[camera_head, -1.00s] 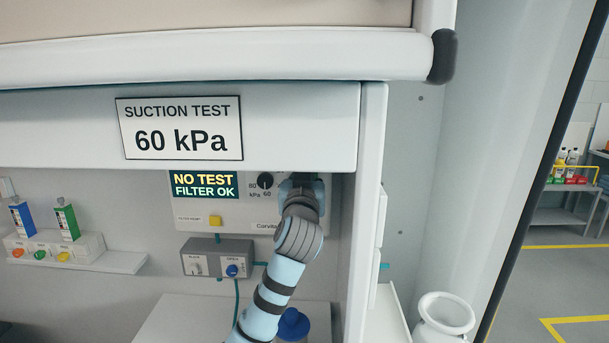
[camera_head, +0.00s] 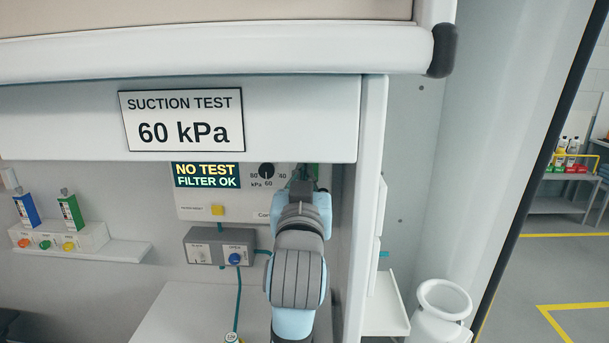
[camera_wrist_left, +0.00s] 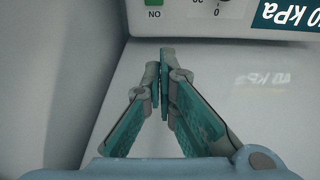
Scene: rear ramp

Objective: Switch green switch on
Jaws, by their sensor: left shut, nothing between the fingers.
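The green switch shows as a small green patch (camera_head: 313,170) at the top right of the suction unit's front, just above my left gripper and partly hidden. In the left wrist view only a sliver of green (camera_wrist_left: 155,2) shows at the top edge, above an upside-down "ON" label; the switch's position cannot be told. My left gripper (camera_wrist_left: 163,72) is shut and empty, its tips just short of the panel's lower edge and apart from the switch in that view. My right gripper is out of view.
The suction unit (camera_head: 196,202) has a lit display, a black dial (camera_head: 266,171) and a yellow button (camera_head: 217,210). A grey box (camera_head: 212,247) with a blue knob hangs below. A cabinet side wall (camera_head: 369,220) stands close right of my arm. A white overhang (camera_head: 290,120) is above.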

